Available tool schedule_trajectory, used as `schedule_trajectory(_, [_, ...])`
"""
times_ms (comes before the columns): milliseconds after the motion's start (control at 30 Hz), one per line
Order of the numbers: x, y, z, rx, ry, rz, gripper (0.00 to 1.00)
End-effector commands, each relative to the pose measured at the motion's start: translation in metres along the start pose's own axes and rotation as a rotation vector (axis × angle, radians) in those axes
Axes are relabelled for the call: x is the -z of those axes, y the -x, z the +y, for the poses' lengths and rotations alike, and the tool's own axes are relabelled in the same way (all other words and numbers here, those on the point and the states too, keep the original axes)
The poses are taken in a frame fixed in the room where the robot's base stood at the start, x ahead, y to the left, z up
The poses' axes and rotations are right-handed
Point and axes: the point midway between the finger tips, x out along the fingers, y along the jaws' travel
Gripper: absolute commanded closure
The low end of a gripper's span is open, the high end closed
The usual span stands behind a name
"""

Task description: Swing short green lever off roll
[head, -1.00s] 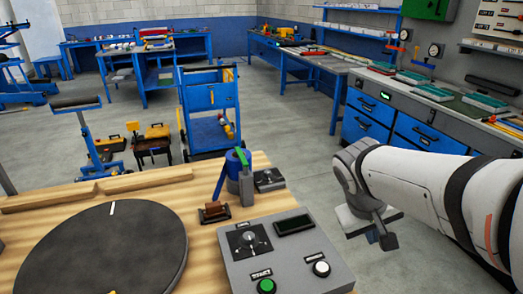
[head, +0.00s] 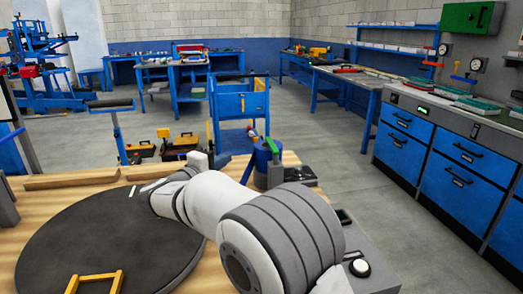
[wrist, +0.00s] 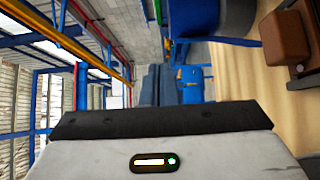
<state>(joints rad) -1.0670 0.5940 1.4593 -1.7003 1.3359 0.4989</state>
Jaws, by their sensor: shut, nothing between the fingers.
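The short green lever (head: 273,147) is a small green piece at the top of a grey post (head: 275,173), on the bench's far side in the head view. The blue roll (head: 262,157) stands beside it; the head view does not show clearly whether they touch. In the wrist view a large blue rounded body (wrist: 222,16), apparently the roll, is at the top; the lever does not show there. My gripper (wrist: 160,122) fills the bottom of the wrist view, shut and empty, apart from the blue body. In the head view my arm largely hides it, left of the roll.
A brown block (wrist: 285,38) on a dark base is near the blue body. A dark turntable (head: 100,240) with a yellow frame (head: 95,281) takes up the bench's left. The control panel (head: 370,285) is partly behind my arm. A blue cart (head: 240,103) stands beyond the bench.

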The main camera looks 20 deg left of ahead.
Motion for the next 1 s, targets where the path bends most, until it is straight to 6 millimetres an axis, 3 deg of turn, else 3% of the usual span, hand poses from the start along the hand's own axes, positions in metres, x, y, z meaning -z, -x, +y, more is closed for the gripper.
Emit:
schedule_trajectory(167, [-0.001,-0.001,0.0,0.002,0.001,-0.001,1.0])
schedule_trajectory(333, [-0.001,-0.015,0.0,0.003,0.0,-0.002,1.0])
schedule_trajectory(767, [-0.001,-0.103,-0.001,0.003,0.0,-0.003,1.0])
schedule_trajectory(1000, [-0.024,-0.123,0.0,0.003,0.0,-0.001,1.0])
